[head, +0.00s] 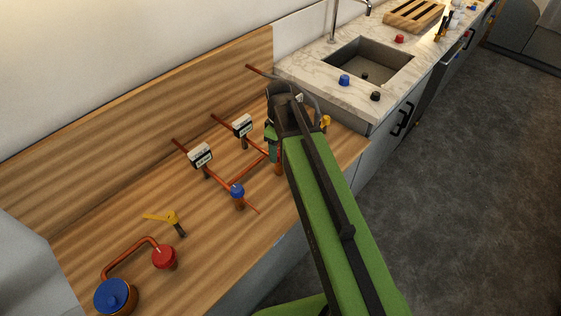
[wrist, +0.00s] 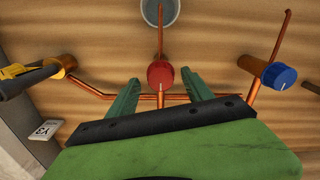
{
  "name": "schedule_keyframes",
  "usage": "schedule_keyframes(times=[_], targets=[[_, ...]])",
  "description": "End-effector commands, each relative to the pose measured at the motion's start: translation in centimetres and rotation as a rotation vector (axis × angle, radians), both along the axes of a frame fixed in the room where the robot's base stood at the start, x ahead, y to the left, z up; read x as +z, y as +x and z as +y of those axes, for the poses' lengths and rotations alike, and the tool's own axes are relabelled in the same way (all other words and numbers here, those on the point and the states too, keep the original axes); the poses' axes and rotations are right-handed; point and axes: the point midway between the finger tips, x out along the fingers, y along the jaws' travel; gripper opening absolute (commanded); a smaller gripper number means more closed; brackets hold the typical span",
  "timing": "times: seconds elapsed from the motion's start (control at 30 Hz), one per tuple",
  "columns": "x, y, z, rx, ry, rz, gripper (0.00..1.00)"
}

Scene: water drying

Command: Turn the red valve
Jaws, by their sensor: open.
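In the wrist view a red valve (wrist: 160,74) with a small white mark sits on a copper pipe. My gripper (wrist: 161,77) is open, its green fingers on either side of the red valve. Whether they touch it I cannot tell. In the head view my gripper (head: 272,158) is over the pipework at the back of the wooden counter, and my arm hides this valve. Another red knob (head: 164,257) stands at the front left, beside a curved copper pipe.
A blue valve (wrist: 280,75) is right of my gripper and a yellow-handled valve (wrist: 20,75) left. On the wooden counter (head: 215,255) stand label blocks (head: 200,155), a yellow lever (head: 163,217) and a large blue knob (head: 115,296). A sink (head: 368,62) lies beyond.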

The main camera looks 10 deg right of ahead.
Motion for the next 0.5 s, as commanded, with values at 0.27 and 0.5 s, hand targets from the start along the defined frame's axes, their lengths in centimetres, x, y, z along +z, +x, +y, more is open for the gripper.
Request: schedule_keyframes(times=[0.27,0.5], targets=[[-1.17,0.0,-0.01,0.0,0.0,0.0,0.59],[-1.15,0.0,-0.03,0.0,0.0,0.0,0.39]])
